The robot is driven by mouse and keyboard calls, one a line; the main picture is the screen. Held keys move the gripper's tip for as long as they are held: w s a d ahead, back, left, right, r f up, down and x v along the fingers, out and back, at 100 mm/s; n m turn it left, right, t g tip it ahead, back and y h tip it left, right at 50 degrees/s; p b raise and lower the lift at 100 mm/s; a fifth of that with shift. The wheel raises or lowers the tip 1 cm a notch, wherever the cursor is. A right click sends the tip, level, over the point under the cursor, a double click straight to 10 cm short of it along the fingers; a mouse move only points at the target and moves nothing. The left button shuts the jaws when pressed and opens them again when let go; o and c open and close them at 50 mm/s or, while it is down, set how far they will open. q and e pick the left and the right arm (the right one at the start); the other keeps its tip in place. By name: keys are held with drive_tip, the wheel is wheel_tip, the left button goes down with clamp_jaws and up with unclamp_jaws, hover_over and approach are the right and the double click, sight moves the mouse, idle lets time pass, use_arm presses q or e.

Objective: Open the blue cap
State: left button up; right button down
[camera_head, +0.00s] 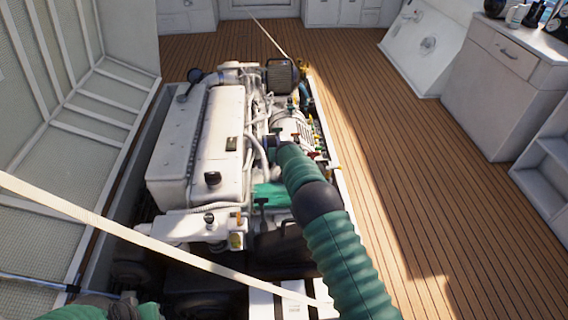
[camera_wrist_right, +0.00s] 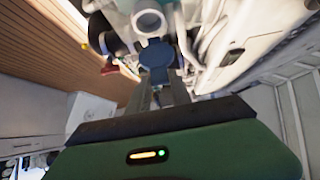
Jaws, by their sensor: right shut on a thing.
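The blue cap (camera_wrist_right: 153,53) shows in the right wrist view as a dark blue round piece, just below the round open end of a white pipe (camera_wrist_right: 150,22). My right gripper (camera_wrist_right: 160,80) is shut on the cap, with its two grey fingers at the cap's lower part. I cannot tell whether the cap still touches the pipe. In the head view my right arm reaches over the engine (camera_head: 205,140) and hides most of the cap and gripper. Part of my left arm shows at the bottom left corner; its gripper is out of view.
The engine sits in an open floor hatch. The raised hatch cover (camera_head: 60,110) stands at the left. A pale strap (camera_head: 130,233) crosses in front of the engine. The wooden deck (camera_head: 400,180) at the right is clear. A red-handled part (camera_wrist_right: 108,67) is near the cap.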

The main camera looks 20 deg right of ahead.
drive_tip(key=shift+w+d+r+b, duration=0.15)
drive_tip(key=shift+w+r+b, duration=0.1)
drive_tip(key=shift+w, duration=0.25)
drive_tip(key=shift+w+d+r+b, duration=0.15)
drive_tip(key=shift+w+r, duration=0.05)
drive_tip(key=shift+w, duration=0.3)
drive_tip(key=shift+w+r, duration=0.1)
drive_tip(key=shift+r, duration=0.2)
drive_tip(key=c, duration=1.6)
unclamp_jaws()
drive_tip(key=o, duration=0.4)
drive_tip(key=shift+f, duration=0.2)
drive_tip(key=shift+o, duration=0.2)
drive_tip(key=shift+f, duration=0.15)
